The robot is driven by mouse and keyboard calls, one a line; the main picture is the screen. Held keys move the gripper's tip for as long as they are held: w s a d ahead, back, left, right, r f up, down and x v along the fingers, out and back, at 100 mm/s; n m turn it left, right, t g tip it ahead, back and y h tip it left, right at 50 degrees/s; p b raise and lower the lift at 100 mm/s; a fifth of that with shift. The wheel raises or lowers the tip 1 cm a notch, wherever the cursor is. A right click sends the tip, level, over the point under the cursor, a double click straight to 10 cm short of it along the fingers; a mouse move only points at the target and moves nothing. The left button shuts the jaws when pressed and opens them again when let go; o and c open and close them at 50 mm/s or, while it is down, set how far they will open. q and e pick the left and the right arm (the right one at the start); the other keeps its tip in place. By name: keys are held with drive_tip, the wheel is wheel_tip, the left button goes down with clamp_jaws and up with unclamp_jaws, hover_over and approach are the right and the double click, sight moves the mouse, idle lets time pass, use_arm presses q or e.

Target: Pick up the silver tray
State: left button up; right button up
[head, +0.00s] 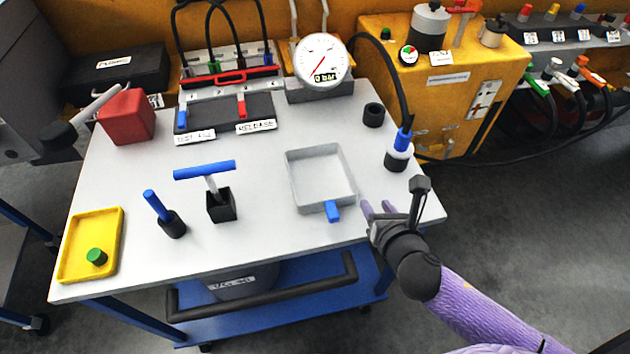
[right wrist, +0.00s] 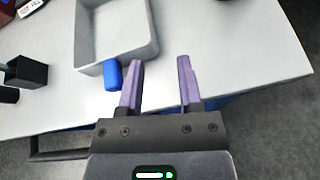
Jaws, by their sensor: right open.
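The silver tray (head: 301,206) is a shallow, square, empty grey tray lying flat on the white table in the head view. A blue tab (head: 333,211) sticks out from its front side. My right gripper (head: 376,205) is open and empty, just right of the tray's front right corner. In the right wrist view the tray (right wrist: 82,40) is at the upper left, and its blue tab (right wrist: 113,75) is just left of the left finger of my right gripper (right wrist: 162,75). I cannot tell whether that finger touches the tab. My left gripper is not in view.
Left of the tray stand a blue T-handle (head: 205,170) in a black block, a blue-topped peg (head: 157,205) and a yellow tray (head: 118,235). Behind are a pressure gauge (head: 321,59) and a black ring (head: 374,114). A blue-collared hose end (head: 397,157) stands at right. The table's front centre is clear.

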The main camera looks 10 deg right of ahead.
sight(353, 178)
drive_tip(key=w+n, duration=0.1)
drive_tip(key=n, duration=0.1)
drive_tip(key=shift+w+a+r+n+t+y+b, duration=0.1)
drive_tip(key=shift+w+a+n+t+y+b, duration=0.2)
drive_tip(key=shift+w+a+n, duration=0.1)
drive_tip(key=b+x, duration=0.3)
drive_tip(key=x, duration=0.4)
drive_tip(key=shift+w+a+f, duration=0.2)
drive_tip(key=shift+w+f, duration=0.1)
drive_tip(key=shift+f, duration=0.05)
drive_tip(key=shift+w, duration=0.4)
use_arm(q)
drive_tip(key=f, duration=0.1)
drive_tip(key=a+f, duration=0.1)
drive_tip(key=f, duration=0.1)
drive_tip(key=shift+s+f, duration=0.1)
drive_tip(key=shift+f, duration=0.15)
use_arm(e)
clamp_jaws()
